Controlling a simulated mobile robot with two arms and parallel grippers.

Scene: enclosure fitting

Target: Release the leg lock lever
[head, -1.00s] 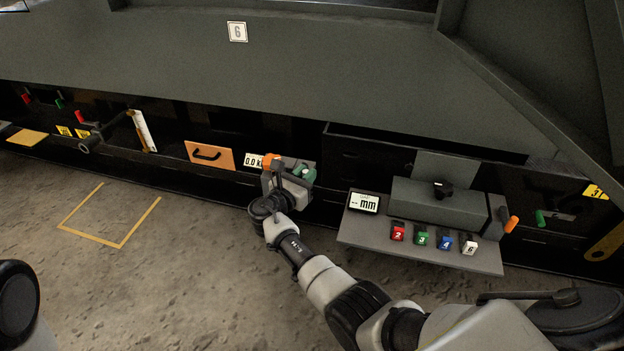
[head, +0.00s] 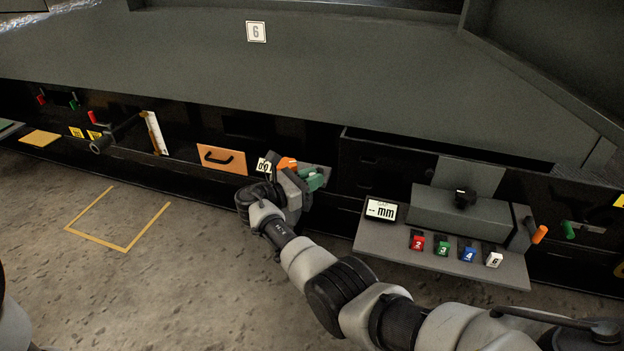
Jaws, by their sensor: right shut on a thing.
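A small fixture with an orange handle (head: 287,163) and a green lever (head: 316,180) sits on the low front of the dark enclosure, near the middle of the head view. My right gripper (head: 303,184) is at this fixture, shut on the green lever, with the orange handle just above and left of it. The gripper covers part of the fixture and the lever's base. No label naming the leg lock lever can be read. My left gripper is out of view.
An orange drawer panel (head: 221,159) with a black handle is left of the fixture. A grey shelf (head: 440,262) with a display (head: 381,209) and several numbered coloured tabs juts out to the right. The floor with a yellow outline (head: 125,247) is clear.

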